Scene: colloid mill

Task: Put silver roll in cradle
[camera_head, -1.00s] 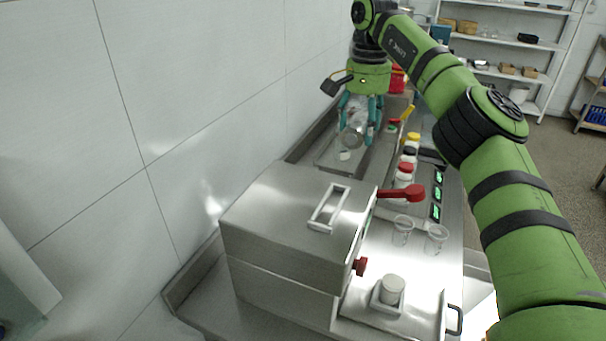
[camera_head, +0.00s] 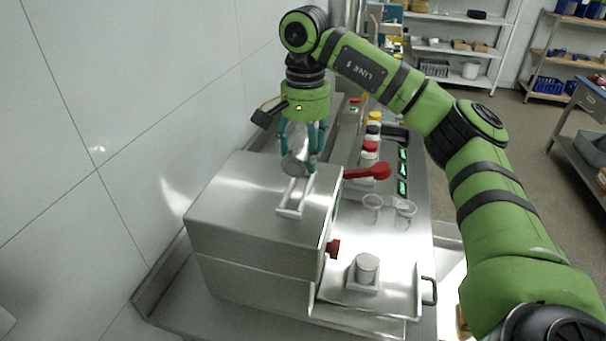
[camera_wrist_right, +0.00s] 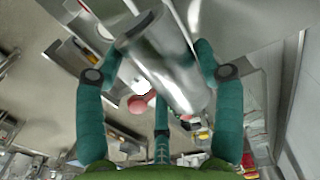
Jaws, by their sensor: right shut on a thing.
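The silver roll (camera_head: 295,161) is a shiny metal cylinder held tilted in my right gripper (camera_head: 305,163). In the wrist view the roll (camera_wrist_right: 168,66) lies slantwise between the teal fingers of the right gripper (camera_wrist_right: 163,85). The cradle (camera_head: 292,211) is a pale rectangular open frame on top of the steel machine housing. The gripper and roll are above the cradle's far end; the roll overlaps it in the head view, and I cannot tell whether they touch. My left gripper is not in view.
The steel housing (camera_head: 235,220) has a red-handled lever (camera_head: 368,172) and a red knob (camera_head: 333,248) on its right side. A pale cylinder in a holder (camera_head: 366,268), two clear cups (camera_head: 388,207) and capped bottles (camera_head: 370,150) stand to the right. A wall is on the left.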

